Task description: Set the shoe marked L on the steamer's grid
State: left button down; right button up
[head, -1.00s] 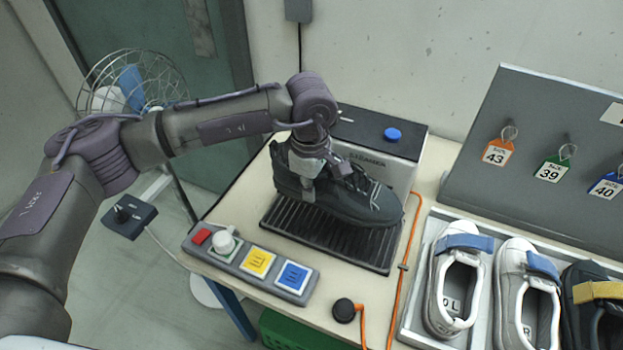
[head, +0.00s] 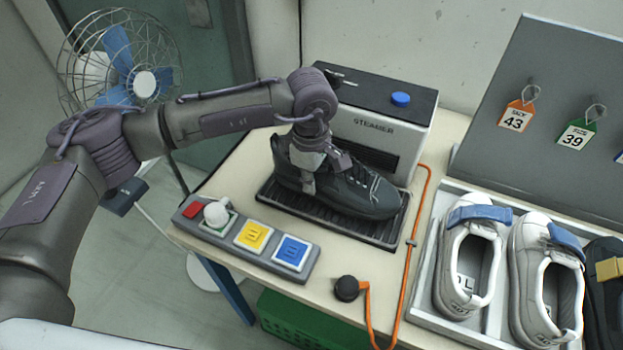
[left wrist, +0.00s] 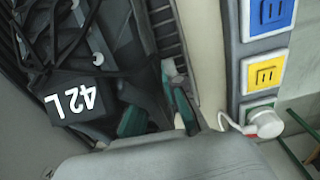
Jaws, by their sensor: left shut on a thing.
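A dark grey lace-up shoe (head: 360,192) rests on or just above the black ribbed grid (head: 285,200) in front of the steamer (head: 372,132). Its toe points right. In the left wrist view a tag on the shoe reads 42 L (left wrist: 77,102). My left gripper (head: 318,178) is shut on the shoe's near side wall toward the heel. Its fingertips also show in the left wrist view (left wrist: 180,105). The gripper hides part of the shoe's opening and heel. I cannot tell whether the sole touches the grid everywhere. My right gripper is out of view.
A control panel (head: 262,262) with yellow and blue switches and a white knob lies in front of the grid. An orange cable (head: 412,240) runs right of it to a black plug. A tray (head: 425,312) holds several shoes. A fan (head: 120,70) stands back left.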

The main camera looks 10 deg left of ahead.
pick_arm(q)
jog(key=c, duration=1.3)
grip_release()
jog(key=shift+o, duration=0.5)
notch_tip(320, 180, up, 12)
jog(key=shift+s+r, duration=0.1)
jog(key=shift+s, duration=0.05)
